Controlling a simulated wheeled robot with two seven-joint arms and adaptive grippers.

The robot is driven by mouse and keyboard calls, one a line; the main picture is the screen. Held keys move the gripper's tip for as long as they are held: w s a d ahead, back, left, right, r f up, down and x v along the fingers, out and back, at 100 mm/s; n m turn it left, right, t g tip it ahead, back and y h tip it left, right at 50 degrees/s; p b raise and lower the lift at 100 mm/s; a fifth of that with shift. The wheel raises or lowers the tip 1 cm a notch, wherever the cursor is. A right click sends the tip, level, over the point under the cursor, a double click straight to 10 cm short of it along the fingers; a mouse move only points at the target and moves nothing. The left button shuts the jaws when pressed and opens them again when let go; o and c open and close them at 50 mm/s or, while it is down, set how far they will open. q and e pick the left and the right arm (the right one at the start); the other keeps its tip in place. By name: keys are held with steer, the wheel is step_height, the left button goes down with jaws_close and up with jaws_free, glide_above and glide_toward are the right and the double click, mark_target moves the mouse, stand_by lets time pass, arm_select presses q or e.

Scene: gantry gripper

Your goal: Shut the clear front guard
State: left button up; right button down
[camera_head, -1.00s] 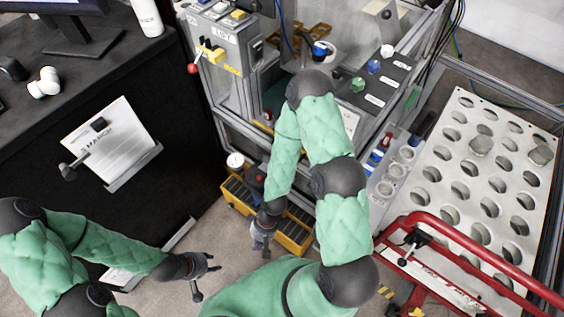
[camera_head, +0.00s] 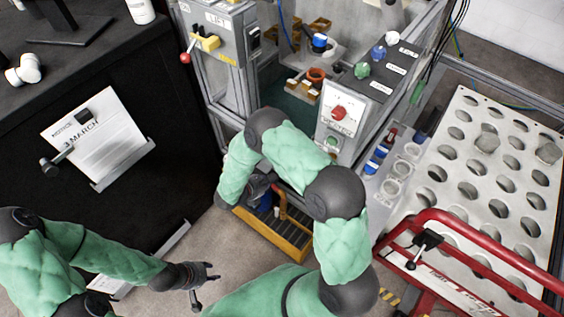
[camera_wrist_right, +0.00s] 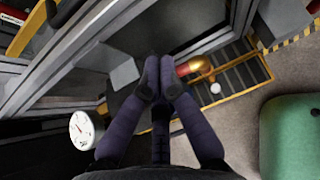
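My right gripper (camera_wrist_right: 158,80) has its two fingertips together in the right wrist view, in front of the grey metal frame bars of the machine. No object shows clearly between the fingertips. My left gripper (camera_head: 205,285) is empty, fingers apart, over the floor at lower left.
A yellow slotted box (camera_head: 272,233) stands below the machine. A round white gauge (camera_wrist_right: 82,130) is left of my right fingers. A control box with a red knob (camera_head: 338,113) is at the machine's front. A red-railed cart (camera_head: 450,221) stands right.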

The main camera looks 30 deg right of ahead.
steer(key=w+d+t+b, duration=0.1)
steer(key=w+d+b, duration=0.4)
steer(key=d, duration=0.3)
steer(key=shift+w+d+n+h, duration=0.3)
steer(key=shift+w+h, duration=0.05)
steer(key=shift+h, duration=0.05)
steer(key=shift+r, duration=0.15)
stand_by(0.3)
step_height(320, 180, up, 34)
steer(key=p, duration=1.9)
steer(key=shift+p, duration=0.4)
steer(key=shift+f, duration=0.25)
